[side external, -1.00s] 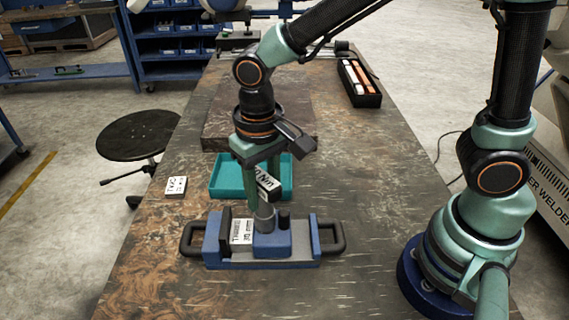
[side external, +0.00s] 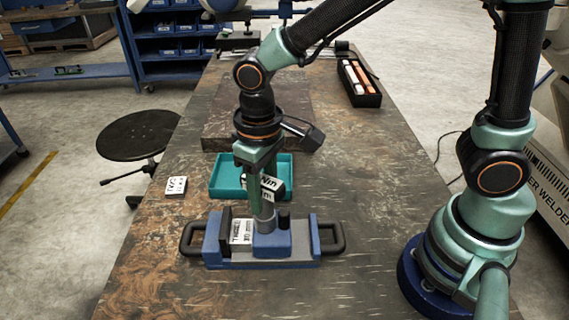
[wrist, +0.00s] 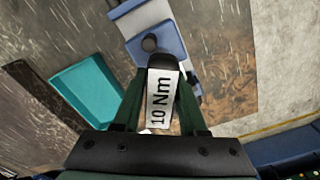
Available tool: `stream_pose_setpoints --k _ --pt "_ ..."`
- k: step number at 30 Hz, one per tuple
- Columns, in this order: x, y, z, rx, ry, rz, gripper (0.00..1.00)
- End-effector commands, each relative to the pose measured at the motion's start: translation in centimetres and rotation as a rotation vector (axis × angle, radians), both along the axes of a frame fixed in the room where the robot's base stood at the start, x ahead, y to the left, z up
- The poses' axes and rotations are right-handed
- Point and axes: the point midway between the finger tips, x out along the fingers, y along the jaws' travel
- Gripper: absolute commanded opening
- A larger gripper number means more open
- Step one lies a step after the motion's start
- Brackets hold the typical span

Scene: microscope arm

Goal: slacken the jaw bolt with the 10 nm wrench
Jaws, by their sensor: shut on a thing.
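The 10 Nm wrench (wrist: 160,97) is dark with a white label, and my gripper (wrist: 160,80) is shut on it. In the side view, the wrench (side external: 271,183) is between the fingers of my gripper (side external: 261,188), above the blue vise (side external: 212,240). A grey cylinder (side external: 265,216) stands upright below the wrench and meets the vise's blue block. The jaw bolt is not visible; I cannot tell whether the cylinder is seated on it. A black knob (side external: 284,219) stands just right of the cylinder. The vise has a white label (side external: 242,232) on its left part.
A teal tray (side external: 225,189) lies behind the vise, partly hidden by my gripper. A small labelled block (side external: 176,186) lies left of it. A black box (side external: 366,98) with white and orange pieces stands at the back right. The bench right of the vise is clear.

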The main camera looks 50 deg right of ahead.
Motion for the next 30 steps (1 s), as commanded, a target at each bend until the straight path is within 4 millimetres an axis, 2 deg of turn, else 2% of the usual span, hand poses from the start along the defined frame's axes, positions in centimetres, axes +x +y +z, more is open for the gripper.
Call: stream_pose_setpoints --k 11,21,30 --pt "0.05 0.03 0.07 0.001 -0.002 0.038 0.00" --pt "0.07 0.02 0.07 0.001 -0.003 0.344 0.00" --pt "0.08 0.02 0.07 0.001 -0.003 0.371 0.00"
